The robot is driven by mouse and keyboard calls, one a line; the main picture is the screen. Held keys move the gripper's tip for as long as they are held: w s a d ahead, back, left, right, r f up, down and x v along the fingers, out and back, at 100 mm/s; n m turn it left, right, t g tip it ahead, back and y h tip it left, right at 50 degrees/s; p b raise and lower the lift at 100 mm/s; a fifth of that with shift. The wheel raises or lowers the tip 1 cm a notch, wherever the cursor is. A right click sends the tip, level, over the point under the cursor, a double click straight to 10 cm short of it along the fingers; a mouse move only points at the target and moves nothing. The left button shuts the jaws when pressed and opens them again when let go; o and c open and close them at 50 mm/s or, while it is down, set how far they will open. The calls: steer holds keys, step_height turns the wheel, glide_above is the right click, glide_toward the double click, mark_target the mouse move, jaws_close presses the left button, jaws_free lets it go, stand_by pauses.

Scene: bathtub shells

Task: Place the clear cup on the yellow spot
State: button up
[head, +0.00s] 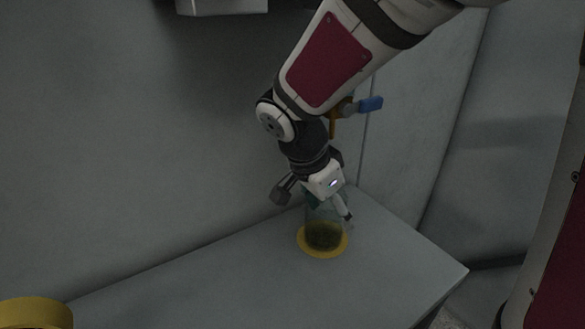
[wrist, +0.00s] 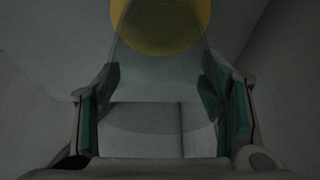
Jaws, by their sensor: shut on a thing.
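The clear cup (head: 323,226) is upright over the yellow spot (head: 307,249) on the grey counter in the head view. I cannot tell whether its base touches the spot. My gripper (head: 327,203) is above the counter with its fingers around the cup's upper part, shut on it. In the wrist view, the see-through cup (wrist: 158,80) lies between the two green-padded fingers of my gripper (wrist: 160,108). The yellow spot (wrist: 160,25) shows through and beyond the cup at the top.
The grey counter (head: 240,285) is clear around the spot. A yellow round object (head: 36,313) sits at the lower left. The counter's edge and corner lie to the right.

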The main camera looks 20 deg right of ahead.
steer(key=shift+f, duration=0.2)
steer(key=o, duration=1.1)
steer(key=shift+o, duration=0.2)
steer(key=shift+r, duration=0.1)
